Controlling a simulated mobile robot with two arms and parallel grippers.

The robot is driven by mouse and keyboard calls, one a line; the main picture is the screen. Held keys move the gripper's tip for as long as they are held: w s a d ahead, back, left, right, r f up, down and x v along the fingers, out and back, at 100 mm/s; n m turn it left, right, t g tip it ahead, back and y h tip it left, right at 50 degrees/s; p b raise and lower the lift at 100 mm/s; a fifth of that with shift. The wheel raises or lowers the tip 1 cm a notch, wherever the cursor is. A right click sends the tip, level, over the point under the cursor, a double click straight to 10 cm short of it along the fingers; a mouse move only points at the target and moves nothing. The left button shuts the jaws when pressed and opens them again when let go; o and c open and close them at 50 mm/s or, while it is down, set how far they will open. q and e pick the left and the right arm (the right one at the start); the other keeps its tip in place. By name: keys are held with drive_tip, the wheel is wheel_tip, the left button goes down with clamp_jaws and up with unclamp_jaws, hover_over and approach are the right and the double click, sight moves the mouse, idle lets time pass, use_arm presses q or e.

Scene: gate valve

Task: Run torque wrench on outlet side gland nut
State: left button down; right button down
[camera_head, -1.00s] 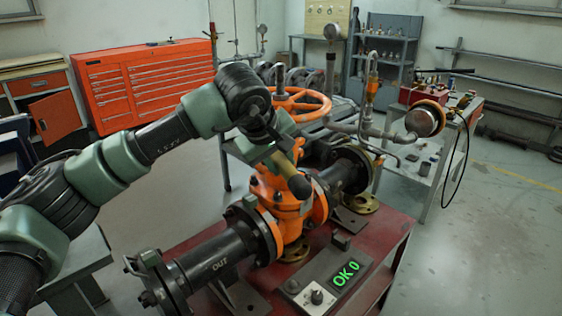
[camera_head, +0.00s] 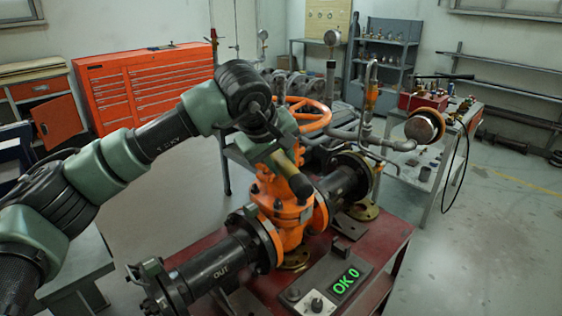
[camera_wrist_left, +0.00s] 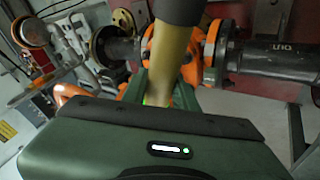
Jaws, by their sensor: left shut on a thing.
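My left gripper (camera_head: 276,152) is shut on a torque wrench (camera_head: 290,174) with an olive-yellow grip and a dark end. In the left wrist view the wrench (camera_wrist_left: 164,62) runs up from between the green fingers to a dark end at the top edge. The orange gate valve (camera_head: 283,212) stands on a red bench, with its orange handwheel (camera_head: 305,114) above and behind the gripper. The outlet pipe (camera_head: 215,265), marked OUT, runs left and toward me. The gland nuts are hidden by the gripper and wrench; I cannot tell whether the wrench touches one. My right gripper is out of view.
A control box (camera_head: 332,283) reads "OK 0" at the front of the red bench (camera_head: 388,250). Gauge piping (camera_head: 368,100) rises behind the valve. A grey table (camera_head: 432,160) with tools stands at right. The floor at far right is clear.

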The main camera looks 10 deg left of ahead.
sight(299, 189)
use_arm(q)
drive_tip(key=shift+s+d+r+b, duration=0.1)
drive_tip(key=shift+s+d+b, duration=0.5)
drive_tip(key=shift+s, duration=0.5)
drive_tip(key=shift+s+d+f+b, duration=0.1)
drive_tip(key=shift+s+d+b, duration=0.3)
drive_tip(key=shift+s+d, duration=0.45)
drive_tip(key=shift+s+d+r+b, duration=0.1)
drive_tip(key=shift+s+d+b, duration=0.4)
drive_tip(key=shift+s, duration=0.8)
drive_tip(key=shift+s+d+b, duration=0.25)
drive_tip(key=shift+s+b, duration=0.2)
drive_tip(key=shift+s, duration=0.5)
drive_tip(key=shift+s+d+b, duration=0.2)
drive_tip(key=shift+s+b, duration=0.2)
drive_tip(key=shift+s, duration=0.55)
drive_tip(key=shift+s+d+f+b, duration=0.1)
drive_tip(key=shift+s+d+b, duration=0.15)
drive_tip(key=shift+s, duration=0.35)
drive_tip(key=shift+s+d+f+b, duration=0.1)
drive_tip(key=shift+s+b, duration=0.1)
drive_tip(key=shift+s, duration=0.4)
drive_tip(key=shift+r, duration=0.1)
